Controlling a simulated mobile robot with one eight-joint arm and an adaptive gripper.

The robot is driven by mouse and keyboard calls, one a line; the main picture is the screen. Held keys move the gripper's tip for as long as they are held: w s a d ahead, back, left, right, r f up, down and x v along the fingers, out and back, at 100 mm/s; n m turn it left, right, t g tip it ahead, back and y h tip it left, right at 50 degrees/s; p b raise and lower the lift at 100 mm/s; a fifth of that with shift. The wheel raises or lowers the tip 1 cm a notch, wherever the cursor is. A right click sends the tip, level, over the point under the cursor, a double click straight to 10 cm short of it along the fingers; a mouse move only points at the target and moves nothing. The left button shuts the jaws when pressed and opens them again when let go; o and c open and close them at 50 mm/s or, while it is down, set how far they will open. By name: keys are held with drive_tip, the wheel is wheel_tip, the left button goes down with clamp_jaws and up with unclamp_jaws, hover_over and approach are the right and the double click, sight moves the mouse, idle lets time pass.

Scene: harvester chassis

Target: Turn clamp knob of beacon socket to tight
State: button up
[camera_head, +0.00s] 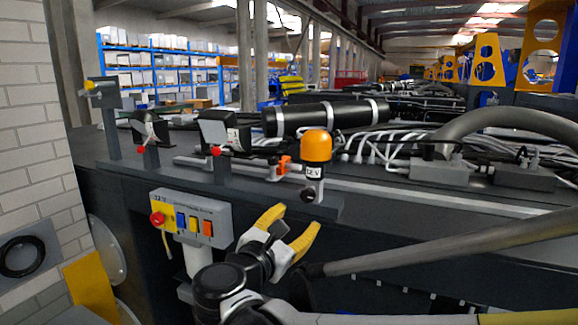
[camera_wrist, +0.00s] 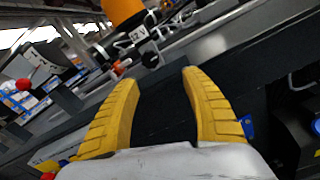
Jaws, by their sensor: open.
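The orange beacon (camera_head: 316,147) stands upright in its socket (camera_head: 313,180), which carries a 12 V label, on the dark rail. A small dark clamp knob (camera_head: 307,195) sits on the front of the socket, low down. In the wrist view the beacon (camera_wrist: 122,12) is cut off at the top, and the round black knob (camera_wrist: 150,60) lies just beyond the fingertips. My gripper (camera_head: 297,217) has yellow fingers. It is open and empty, below and in front of the knob, apart from it. The fingers also show spread in the wrist view (camera_wrist: 160,80). I cannot tell the knob's setting.
A grey switch box (camera_head: 192,218) with a red button and coloured switches hangs left of my gripper. Lamps with red knobs (camera_head: 217,151) stand left along the rail. An orange clip (camera_head: 285,166) is beside the socket. Cables and a thick hose (camera_head: 500,115) lie behind right.

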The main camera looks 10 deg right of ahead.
sight(307, 196)
drive_tip(key=shift+n+t, duration=0.4)
drive_tip(key=p+x, duration=0.1)
drive_tip(key=x, duration=0.2)
drive_tip(key=r+p+x, duration=0.1)
drive_tip(key=x, duration=0.3)
drive_tip(key=p+x, duration=0.1)
drive_tip(key=x, duration=0.2)
drive_tip(key=shift+w+a+r, duration=0.25)
drive_tip(key=shift+w+r, duration=0.15)
drive_tip(key=shift+w, duration=0.1)
drive_tip(key=shift+c, duration=0.5)
drive_tip(key=shift+s, duration=0.1)
drive_tip(key=c, duration=1.1)
